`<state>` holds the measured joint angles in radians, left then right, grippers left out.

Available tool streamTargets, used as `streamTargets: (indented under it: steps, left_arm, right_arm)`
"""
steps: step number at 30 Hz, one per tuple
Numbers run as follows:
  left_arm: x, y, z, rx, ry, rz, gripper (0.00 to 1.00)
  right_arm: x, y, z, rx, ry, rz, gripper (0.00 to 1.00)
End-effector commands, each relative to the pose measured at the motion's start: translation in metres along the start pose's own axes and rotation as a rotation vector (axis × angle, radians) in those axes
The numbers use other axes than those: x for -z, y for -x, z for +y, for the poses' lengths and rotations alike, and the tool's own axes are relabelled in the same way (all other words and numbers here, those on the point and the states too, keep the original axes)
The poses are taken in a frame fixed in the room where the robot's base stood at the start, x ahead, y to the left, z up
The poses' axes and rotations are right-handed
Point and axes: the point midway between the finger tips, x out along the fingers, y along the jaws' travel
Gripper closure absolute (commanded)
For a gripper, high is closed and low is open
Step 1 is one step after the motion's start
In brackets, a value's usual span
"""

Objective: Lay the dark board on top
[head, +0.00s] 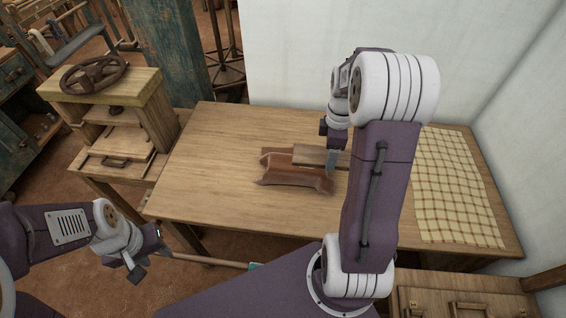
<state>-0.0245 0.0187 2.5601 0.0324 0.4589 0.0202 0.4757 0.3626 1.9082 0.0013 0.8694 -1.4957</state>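A brown board (312,154) lies level on the table (220,160), its right part behind my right gripper. A reddish-brown bundle with raised, pointed corners (295,175) is just in front of it, partly overlapping it in the picture. I cannot tell whether the board rests on the bundle, on something else or is held. My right gripper (332,162) is at the board's right end with one finger in front of it; the other finger is hidden. My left gripper (148,254) is open and empty, low at the left, off the table's front edge.
A checked cloth (455,185) covers the table's right end. A wooden stand with a dark handwheel (95,74) is at the left. A stick with a teal end (205,261) shows below the front edge. The table's left part is clear; a white wall is behind.

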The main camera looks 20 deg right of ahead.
Motion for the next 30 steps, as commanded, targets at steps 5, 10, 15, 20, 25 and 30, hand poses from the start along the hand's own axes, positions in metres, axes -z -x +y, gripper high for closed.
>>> streamTargets:
  steps: [5,10,15,20,25,30]
  left_arm:
    - [0.000,0.002,0.000,0.000,0.000,0.000,0.60]
    - [0.001,0.009,0.000,0.000,0.000,0.000,0.60]
    - [0.002,0.015,0.000,0.000,0.000,0.000,0.60]
    - [0.002,0.017,0.000,0.000,0.000,0.000,0.60]
    - [0.002,0.018,0.000,0.000,0.000,0.000,0.60]
    - [0.002,0.022,0.001,0.000,0.000,0.000,0.60]
  right_arm:
    - [0.012,-0.007,0.005,0.003,0.006,0.000,0.82]
    - [0.053,-0.035,0.028,0.004,0.008,-0.001,0.82]
    - [0.088,-0.059,0.048,0.002,0.006,0.000,0.82]
    - [0.102,-0.070,0.057,0.001,0.002,0.000,0.82]
    - [0.103,-0.080,0.057,0.003,0.001,-0.001,0.82]
    - [0.102,-0.107,0.056,0.003,0.001,-0.001,0.82]
